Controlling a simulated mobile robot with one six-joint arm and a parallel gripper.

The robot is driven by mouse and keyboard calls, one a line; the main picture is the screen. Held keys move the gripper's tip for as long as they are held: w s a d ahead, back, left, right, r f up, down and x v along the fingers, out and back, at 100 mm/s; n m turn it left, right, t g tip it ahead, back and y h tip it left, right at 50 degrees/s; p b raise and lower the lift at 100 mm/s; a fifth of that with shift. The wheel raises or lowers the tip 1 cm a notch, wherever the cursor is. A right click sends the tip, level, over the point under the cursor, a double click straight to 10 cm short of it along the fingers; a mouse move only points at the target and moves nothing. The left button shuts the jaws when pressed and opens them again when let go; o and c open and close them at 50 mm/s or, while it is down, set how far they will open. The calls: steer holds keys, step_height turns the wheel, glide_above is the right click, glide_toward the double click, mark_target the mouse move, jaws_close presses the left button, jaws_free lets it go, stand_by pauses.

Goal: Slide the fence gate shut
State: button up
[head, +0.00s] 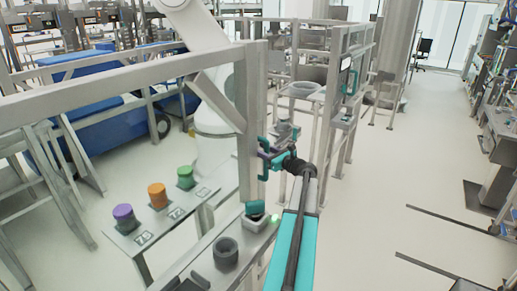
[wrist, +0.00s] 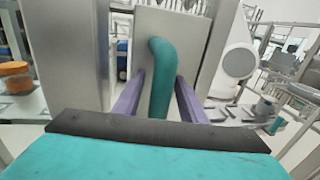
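The fence gate (head: 246,120) is a grey metal frame with a top bar running off to the left and an upright post at its right end. A teal curved handle (wrist: 163,75) stands on the grey post face in the wrist view. My gripper (head: 266,150) is at this post in the head view. In the wrist view, its two purple fingers (wrist: 158,92) are apart, one on each side of the handle. A gap shows on the left of the handle; contact on the right cannot be told. Fingertips are partly hidden.
A low table with purple (head: 123,216), orange (head: 157,195) and green (head: 185,177) cylinders stands left of my arm. A grey cup (head: 226,252) is on the nearer bench. More fencing (head: 330,100) stands behind.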

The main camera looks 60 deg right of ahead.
steer(key=shift+w, duration=0.3)
steer(key=shift+c, duration=0.3)
